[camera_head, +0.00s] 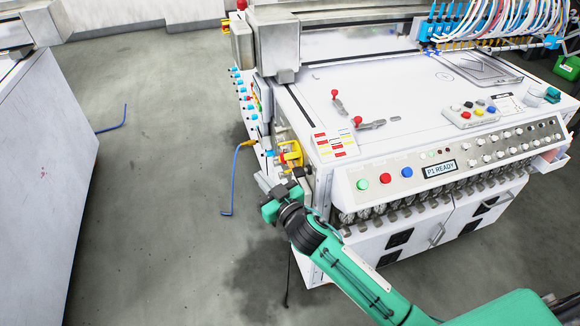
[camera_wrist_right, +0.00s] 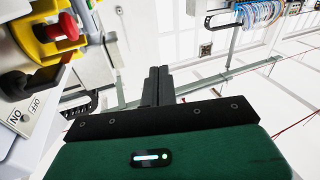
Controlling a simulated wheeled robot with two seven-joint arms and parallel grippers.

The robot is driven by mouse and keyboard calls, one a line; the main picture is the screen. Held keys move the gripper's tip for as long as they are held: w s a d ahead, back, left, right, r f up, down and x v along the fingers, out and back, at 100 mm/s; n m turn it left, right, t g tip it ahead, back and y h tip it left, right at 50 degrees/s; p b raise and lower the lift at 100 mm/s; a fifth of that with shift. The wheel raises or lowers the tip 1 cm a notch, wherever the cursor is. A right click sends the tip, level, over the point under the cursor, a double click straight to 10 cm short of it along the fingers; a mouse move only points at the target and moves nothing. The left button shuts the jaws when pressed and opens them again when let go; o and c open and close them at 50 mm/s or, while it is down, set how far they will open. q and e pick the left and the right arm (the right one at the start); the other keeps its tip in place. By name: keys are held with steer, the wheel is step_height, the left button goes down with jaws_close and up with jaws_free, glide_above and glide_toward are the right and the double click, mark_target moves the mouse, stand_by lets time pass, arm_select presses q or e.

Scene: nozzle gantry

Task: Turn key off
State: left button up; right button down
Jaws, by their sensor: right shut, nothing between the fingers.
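My right gripper (camera_head: 297,175) is at the machine's left front corner, beside the yellow switch housing (camera_head: 291,152). In the right wrist view my right gripper (camera_wrist_right: 158,88) has its two dark fingers together, pointing up the picture, with nothing between them. At the left of that view is a yellow part with a red knob (camera_wrist_right: 64,27). I cannot make out for certain which part is the key. The fingers are apart from these parts. My left gripper is not in view.
The white machine (camera_head: 420,105) fills the right, with a P1 READY display (camera_head: 439,168) and coloured buttons on its front panel. A blue cable (camera_head: 233,185) runs to the floor near the switch area. Open grey floor (camera_head: 165,220) lies to the left.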

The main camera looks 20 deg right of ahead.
steer(key=s+a+r+n+g+y+b, duration=0.1)
steer(key=s+a+r+n+g+y, duration=0.1)
steer(key=a+r+n+g+y, duration=1.4)
steer(key=w+d+f+n+g+h+b, duration=0.1)
steer(key=d+f+h, duration=0.2)
steer(key=d+h, duration=0.4)
steer(key=w+d+f+n+g+h, duration=0.1)
steer(key=w+d+f+h, duration=0.1)
steer(key=d+f+h, duration=0.35)
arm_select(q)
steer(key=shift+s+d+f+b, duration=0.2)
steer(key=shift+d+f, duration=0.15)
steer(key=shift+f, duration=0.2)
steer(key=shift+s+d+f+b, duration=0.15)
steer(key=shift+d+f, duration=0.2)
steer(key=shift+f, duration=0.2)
arm_select(e)
steer(key=w+d+r+m+h, duration=0.1)
steer(key=d+r+m+h, duration=0.1)
steer(key=d+h, duration=0.3)
steer(key=w+d+r+m+h, duration=0.2)
steer(key=d+r+h, duration=0.3)
steer(key=d, duration=0.4)
